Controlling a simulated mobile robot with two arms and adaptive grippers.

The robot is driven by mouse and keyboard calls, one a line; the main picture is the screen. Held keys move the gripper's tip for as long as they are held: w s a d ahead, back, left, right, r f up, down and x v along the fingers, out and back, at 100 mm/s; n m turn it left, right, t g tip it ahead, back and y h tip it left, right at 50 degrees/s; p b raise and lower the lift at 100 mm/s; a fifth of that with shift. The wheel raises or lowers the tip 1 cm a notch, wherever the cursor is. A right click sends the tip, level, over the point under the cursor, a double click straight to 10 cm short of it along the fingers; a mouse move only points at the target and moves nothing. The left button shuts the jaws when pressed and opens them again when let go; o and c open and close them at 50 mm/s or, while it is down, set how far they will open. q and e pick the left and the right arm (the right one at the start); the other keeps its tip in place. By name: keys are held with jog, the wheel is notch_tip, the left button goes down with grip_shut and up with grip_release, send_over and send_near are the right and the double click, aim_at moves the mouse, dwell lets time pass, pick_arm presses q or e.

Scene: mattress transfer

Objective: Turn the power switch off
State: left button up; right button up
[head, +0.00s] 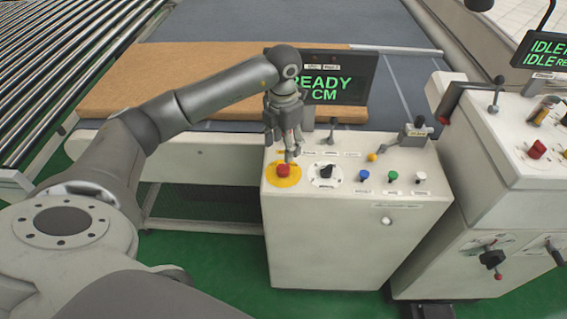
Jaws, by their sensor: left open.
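A white control box (322,240) stands in front of me. On its sloped top is a black rotary knob (327,171) on a round white plate, which may be the power switch; its label is too small to read. Left of it is a red button (283,169) on a yellow disc. My left gripper (291,155) points down just above and behind the red button, a little left of the black knob. It is open and holds nothing. I cannot tell whether a fingertip touches the panel. My right gripper is out of view.
Blue, green and white buttons (393,176) and a small lever (332,134) share the panel. A display (340,85) reading "READY" stands behind it. A second white console (500,150) stands at right. A brown mattress (180,75) lies behind, beside metal rollers (60,50).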

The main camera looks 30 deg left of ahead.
aim_at(283, 165)
pick_arm(q)
notch_tip(283, 165, down, 7)
jog(key=shift+f+p, duration=0.15)
jog(key=shift+p, duration=0.85)
jog(key=shift+f, duration=0.6)
jog(key=c, duration=1.1)
jog(key=shift+o, duration=0.2)
